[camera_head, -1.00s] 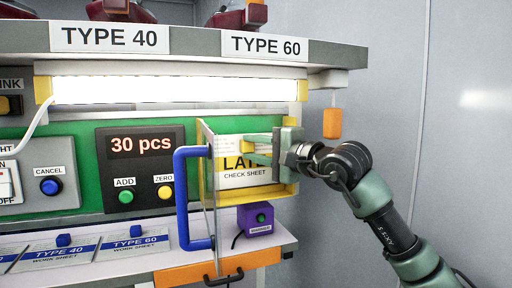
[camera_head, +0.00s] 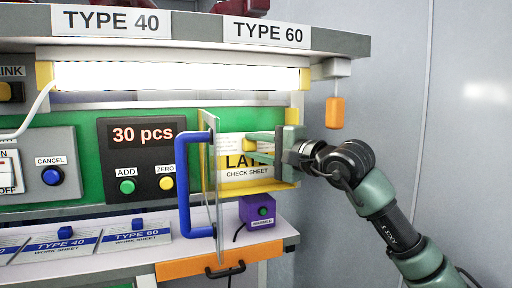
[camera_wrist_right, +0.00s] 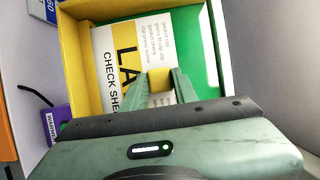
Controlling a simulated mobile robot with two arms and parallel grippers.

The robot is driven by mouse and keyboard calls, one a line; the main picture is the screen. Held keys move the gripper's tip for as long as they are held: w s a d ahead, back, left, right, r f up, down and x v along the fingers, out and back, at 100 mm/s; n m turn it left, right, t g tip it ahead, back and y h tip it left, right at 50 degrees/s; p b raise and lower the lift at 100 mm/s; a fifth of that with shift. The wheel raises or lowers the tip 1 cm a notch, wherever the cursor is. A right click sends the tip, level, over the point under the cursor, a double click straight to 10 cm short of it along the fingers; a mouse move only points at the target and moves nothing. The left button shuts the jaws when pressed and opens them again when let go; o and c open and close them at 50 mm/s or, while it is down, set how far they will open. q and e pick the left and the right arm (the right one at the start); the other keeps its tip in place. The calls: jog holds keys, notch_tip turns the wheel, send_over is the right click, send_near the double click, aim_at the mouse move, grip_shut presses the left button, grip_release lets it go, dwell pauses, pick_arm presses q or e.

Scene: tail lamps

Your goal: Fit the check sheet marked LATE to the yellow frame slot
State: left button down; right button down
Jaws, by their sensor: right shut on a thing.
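The check sheet marked LATE (camera_head: 247,174) is upright at the yellow frame (camera_head: 288,182), behind the open clear door. My right gripper (camera_head: 256,146) comes from the right and is shut on the sheet's yellow grip block, which shows between its fingers in the right wrist view (camera_wrist_right: 160,75). In that view the printed sheet (camera_wrist_right: 130,60) lies within the outline of the yellow frame walls (camera_wrist_right: 75,50), against a green backing. I cannot tell whether it touches the slot's back. The fingers hide part of the sheet. My left gripper is not in view.
The clear door with its blue handle (camera_head: 185,190) stands open just left of the frame. A purple box (camera_head: 257,212) with a green button is below it. An orange tag (camera_head: 335,112) hangs near my right wrist. The counter panel (camera_head: 140,160) lies further left.

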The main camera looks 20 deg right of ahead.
jog(key=shift+f, duration=0.25)
jog(key=c, duration=1)
grip_release()
